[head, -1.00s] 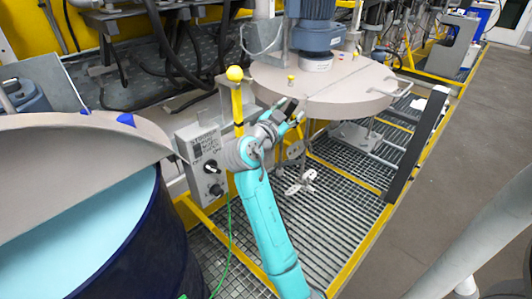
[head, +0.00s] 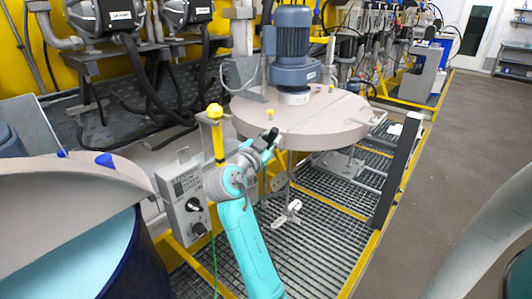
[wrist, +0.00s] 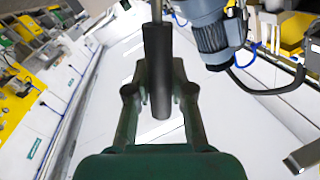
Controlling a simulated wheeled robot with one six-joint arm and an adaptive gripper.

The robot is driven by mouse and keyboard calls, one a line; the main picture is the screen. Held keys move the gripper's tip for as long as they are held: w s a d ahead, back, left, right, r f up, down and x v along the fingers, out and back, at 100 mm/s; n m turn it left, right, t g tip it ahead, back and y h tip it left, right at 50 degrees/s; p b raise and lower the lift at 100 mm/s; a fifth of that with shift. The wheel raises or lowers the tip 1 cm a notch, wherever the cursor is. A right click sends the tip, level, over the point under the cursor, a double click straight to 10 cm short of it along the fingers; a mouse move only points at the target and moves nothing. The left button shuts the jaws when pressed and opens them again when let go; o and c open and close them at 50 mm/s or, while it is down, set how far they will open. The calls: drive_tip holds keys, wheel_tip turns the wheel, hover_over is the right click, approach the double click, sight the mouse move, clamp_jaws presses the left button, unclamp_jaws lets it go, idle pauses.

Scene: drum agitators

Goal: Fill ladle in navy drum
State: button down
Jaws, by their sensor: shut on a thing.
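The navy drum (head: 150,272) stands at the lower left of the head view, cut off by the picture edge. Pale blue liquid (head: 88,258) shows inside it, below a grey lid (head: 70,190) that covers part of the top. My gripper (head: 268,139) is to the right of the drum, in front of the round grey agitator lid. In the wrist view my gripper (wrist: 158,92) is shut on a dark handle with a thin grey shaft, which looks like the ladle (wrist: 158,65). The ladle's bowl is not visible in either view.
A grey control box (head: 183,205) and a yellow-knobbed post (head: 217,140) stand between drum and arm. A grey round lid (head: 300,118) with a blue motor (head: 292,45) is behind my gripper. Metal grating (head: 320,235) covers the floor; open floor lies right.

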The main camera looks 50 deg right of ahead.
wheel_tip(320, 180, up, 18)
drive_tip(key=shift+r, duration=0.15)
idle(0.6)
